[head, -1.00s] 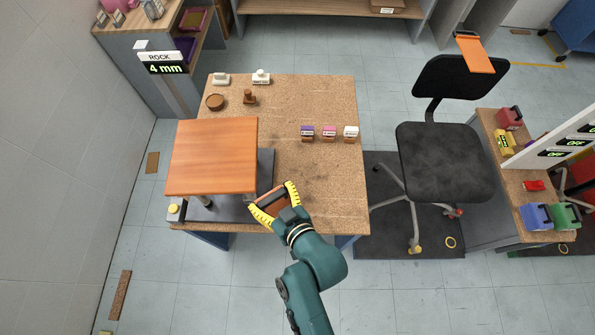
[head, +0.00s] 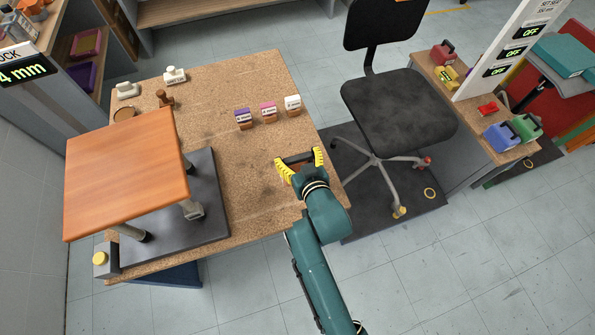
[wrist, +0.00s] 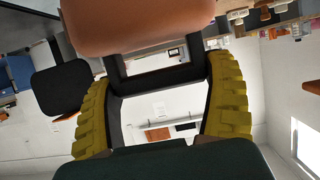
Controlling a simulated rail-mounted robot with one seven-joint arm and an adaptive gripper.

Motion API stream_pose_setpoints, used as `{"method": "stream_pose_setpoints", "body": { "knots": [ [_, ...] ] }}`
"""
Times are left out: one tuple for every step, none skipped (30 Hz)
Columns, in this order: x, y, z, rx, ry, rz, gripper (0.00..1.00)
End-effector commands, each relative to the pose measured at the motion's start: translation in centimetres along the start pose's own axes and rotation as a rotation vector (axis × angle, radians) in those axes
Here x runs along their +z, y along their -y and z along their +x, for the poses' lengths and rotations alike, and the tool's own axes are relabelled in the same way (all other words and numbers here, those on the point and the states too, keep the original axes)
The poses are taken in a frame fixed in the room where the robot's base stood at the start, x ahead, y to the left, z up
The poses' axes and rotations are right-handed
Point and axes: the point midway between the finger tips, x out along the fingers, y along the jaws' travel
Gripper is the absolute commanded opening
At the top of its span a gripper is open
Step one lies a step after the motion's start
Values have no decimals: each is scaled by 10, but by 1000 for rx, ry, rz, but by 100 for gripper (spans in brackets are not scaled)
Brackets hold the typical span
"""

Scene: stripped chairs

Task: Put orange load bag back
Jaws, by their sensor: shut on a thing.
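My gripper (head: 299,166) is shut on the dark handle of the orange load bag and holds it over the right part of the cork-topped table (head: 235,170). In the head view the bag shows only as a small strip between the yellow fingers. In the wrist view the orange bag (wrist: 135,25) fills the top, with its black handle frame between the yellow fingers (wrist: 163,105). Red (head: 443,52), yellow (head: 447,77), blue (head: 501,136) and green (head: 526,127) load bags stand on the bench (head: 465,110) at the right.
A black chair (head: 395,110) on a dark mat (head: 345,190) stands between table and bench. A white panel (head: 507,50) rises from the bench. A wooden square on legs (head: 125,175) stands at the table's left. Small labelled blocks (head: 268,110) sit near the table's back right.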

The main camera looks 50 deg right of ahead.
Motion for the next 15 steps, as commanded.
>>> {"method": "stream_pose_setpoints", "body": {
  "knots": [
    [0,0,3,0,-16,-1,46],
    [2,0,4,-1,-17,-1,46],
    [5,0,5,-1,-17,-1,46],
    [8,0,6,-1,-17,-1,46],
    [12,0,8,-1,-16,-1,46],
    [19,0,10,-1,-15,-1,46],
    [25,0,13,-1,-14,-1,45],
    [30,0,15,-1,-13,-1,45],
    [37,0,18,-1,-14,-1,45],
    [41,0,20,-1,-14,-2,45],
    [45,0,21,-1,-14,-2,46],
    [47,0,22,-1,-16,-2,46],
    [47,1,22,-1,-18,-2,46],
    [46,1,22,-1,-18,-2,46],
    [46,1,22,-1,-19,-2,46]
  ]
}}
